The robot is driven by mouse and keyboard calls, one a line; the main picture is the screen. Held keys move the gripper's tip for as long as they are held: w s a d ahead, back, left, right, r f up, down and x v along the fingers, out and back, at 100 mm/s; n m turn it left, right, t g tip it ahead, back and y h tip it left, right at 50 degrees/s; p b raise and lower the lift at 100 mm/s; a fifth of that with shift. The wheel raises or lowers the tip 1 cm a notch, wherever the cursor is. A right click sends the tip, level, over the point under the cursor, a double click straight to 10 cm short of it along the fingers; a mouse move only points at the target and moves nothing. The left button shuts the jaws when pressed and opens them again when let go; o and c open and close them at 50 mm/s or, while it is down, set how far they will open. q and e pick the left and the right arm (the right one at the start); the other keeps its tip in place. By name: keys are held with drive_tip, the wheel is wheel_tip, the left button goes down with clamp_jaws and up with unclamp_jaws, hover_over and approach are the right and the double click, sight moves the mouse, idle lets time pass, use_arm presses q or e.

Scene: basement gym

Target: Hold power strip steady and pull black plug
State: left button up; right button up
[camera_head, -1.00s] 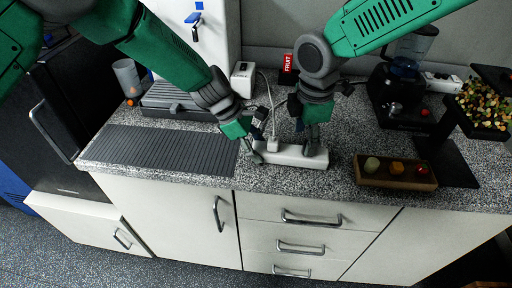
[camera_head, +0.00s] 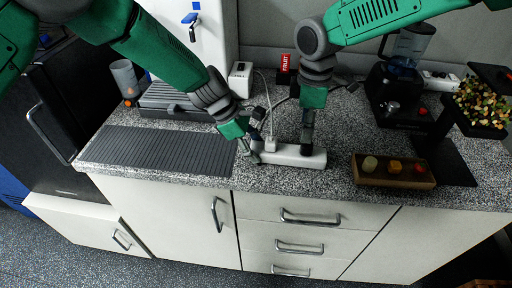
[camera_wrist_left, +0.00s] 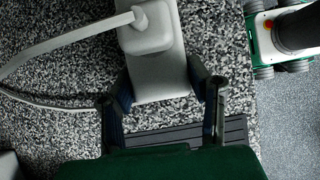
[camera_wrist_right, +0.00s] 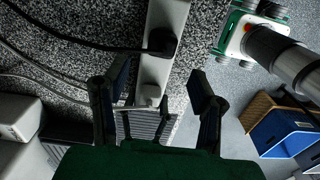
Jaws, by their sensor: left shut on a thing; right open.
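A white power strip (camera_head: 317,160) lies on the speckled counter. My left gripper (camera_head: 254,150) is shut on its left end; the left wrist view shows the fingers on both sides of the strip end (camera_wrist_left: 158,75). A white plug (camera_wrist_left: 148,28) with a white cord sits in the strip beside that gripper. A black plug (camera_wrist_right: 162,42) with a black cord sits in the strip in the right wrist view. My right gripper (camera_head: 306,146) is over the strip's right half. Its fingers are open; in the right wrist view the black plug appears beyond them. In the head view it cannot be made out clearly.
A wooden tray (camera_head: 394,182) with several small items stands right of the strip. A black coffee machine (camera_head: 398,105) is behind it. A dark ribbed mat (camera_head: 155,150) covers the counter at left. A white toaster-like box (camera_head: 241,78) and cords lie behind the strip.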

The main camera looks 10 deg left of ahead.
sight(303, 145)
drive_tip(key=shift+f, duration=3.25)
clamp_jaws()
drive_tip(key=shift+r, duration=3)
